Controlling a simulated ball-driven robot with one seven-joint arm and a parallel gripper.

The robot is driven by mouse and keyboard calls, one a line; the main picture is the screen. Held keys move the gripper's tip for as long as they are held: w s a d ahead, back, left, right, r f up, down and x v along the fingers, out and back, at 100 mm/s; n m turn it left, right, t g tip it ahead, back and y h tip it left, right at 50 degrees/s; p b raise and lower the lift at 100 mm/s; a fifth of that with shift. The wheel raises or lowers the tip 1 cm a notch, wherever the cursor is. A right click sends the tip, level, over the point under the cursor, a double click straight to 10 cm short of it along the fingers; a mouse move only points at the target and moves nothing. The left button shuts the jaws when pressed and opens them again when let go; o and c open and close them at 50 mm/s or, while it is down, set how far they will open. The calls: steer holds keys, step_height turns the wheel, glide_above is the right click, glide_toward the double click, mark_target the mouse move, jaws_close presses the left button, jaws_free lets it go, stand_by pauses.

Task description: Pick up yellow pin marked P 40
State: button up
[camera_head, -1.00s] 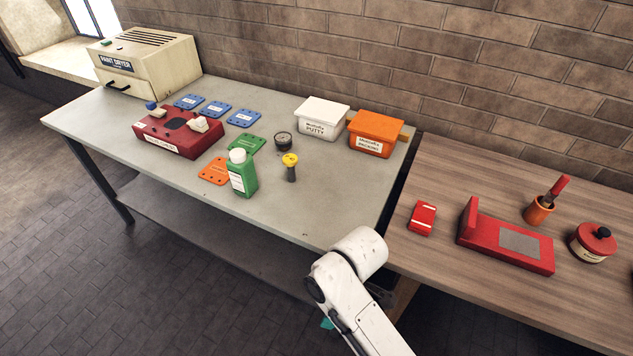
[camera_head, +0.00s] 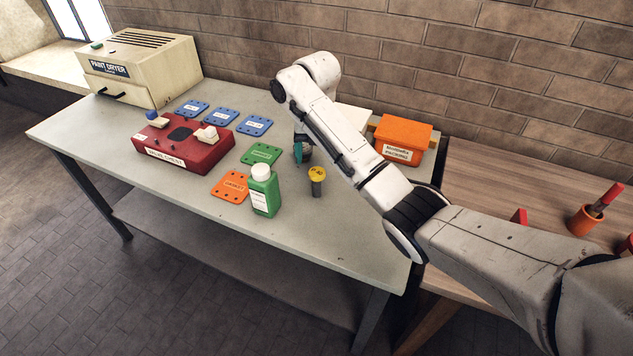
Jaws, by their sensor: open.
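The yellow pin (camera_head: 317,174) stands upright on the grey bench, with a round yellow head on a dark grey stem. Its head carries a mark that looks like P 40. My gripper (camera_head: 300,153) hangs down from the end of my arm, just behind and to the left of the pin. Only a small part of it shows, with a teal piece, and my arm hides some of it. It is open, apart from the pin, with nothing visible in it.
A green bottle (camera_head: 263,192) stands close left of the pin. Green (camera_head: 262,153) and orange (camera_head: 230,187) plates lie nearby, with a red fixture (camera_head: 185,150) further left. An orange box (camera_head: 403,138) stands behind my arm. The bench front is clear.

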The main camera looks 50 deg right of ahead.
mark_target(317, 183)
step_height(317, 183, down, 3)
steer(key=shift+s+f+b, duration=0.1)
steer(key=shift+f+b, duration=0.1)
steer(key=shift+b, duration=0.7)
steer(key=shift+f+p, duration=0.65)
steer(key=shift+f, duration=2.95)
jaws_close()
